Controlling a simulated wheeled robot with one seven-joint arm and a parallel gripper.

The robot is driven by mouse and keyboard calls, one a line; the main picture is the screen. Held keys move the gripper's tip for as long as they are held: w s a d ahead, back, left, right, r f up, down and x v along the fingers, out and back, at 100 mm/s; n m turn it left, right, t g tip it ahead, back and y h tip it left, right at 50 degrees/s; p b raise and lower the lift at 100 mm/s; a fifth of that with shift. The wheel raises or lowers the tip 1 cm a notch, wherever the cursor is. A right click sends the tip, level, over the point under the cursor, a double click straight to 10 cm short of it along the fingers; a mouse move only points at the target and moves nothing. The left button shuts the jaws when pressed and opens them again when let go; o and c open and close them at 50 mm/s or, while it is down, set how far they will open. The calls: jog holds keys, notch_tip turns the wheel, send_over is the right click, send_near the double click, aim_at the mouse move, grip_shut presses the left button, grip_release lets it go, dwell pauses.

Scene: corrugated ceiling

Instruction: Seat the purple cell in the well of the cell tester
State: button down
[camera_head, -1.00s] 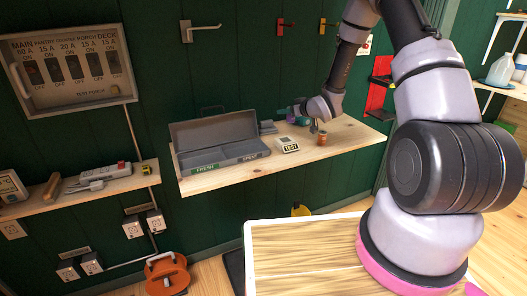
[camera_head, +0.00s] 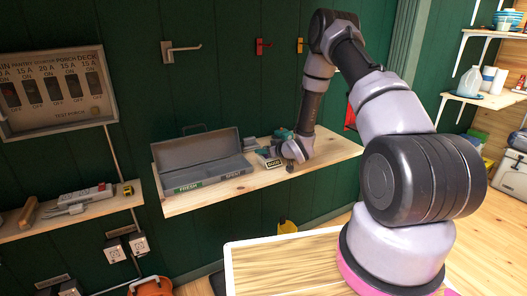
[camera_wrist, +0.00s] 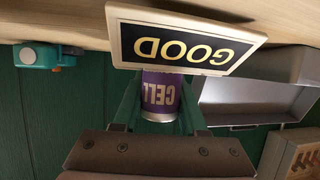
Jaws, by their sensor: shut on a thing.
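The cell's far end is hidden behind the tester's display. The cell tester (camera_wrist: 187,46) has a cream frame, and its dark display reads "GOOD". In the head view the tester (camera_head: 272,163) stands on the wooden shelf, with my gripper (camera_head: 290,168) just to its right. The cell cannot be made out there. The well is hidden, so I cannot see how deep the cell sits.
An open grey box (camera_head: 203,163) labelled FRESH and SPENT stands left of the tester on the shelf (camera_head: 335,152). A teal tool (camera_head: 283,134) lies behind my wrist. The shelf's right end is clear. A lower shelf (camera_head: 85,215) holds other tools.

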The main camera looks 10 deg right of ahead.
jog(key=shift+f, duration=0.1)
jog(key=shift+c, duration=2.3)
grip_release()
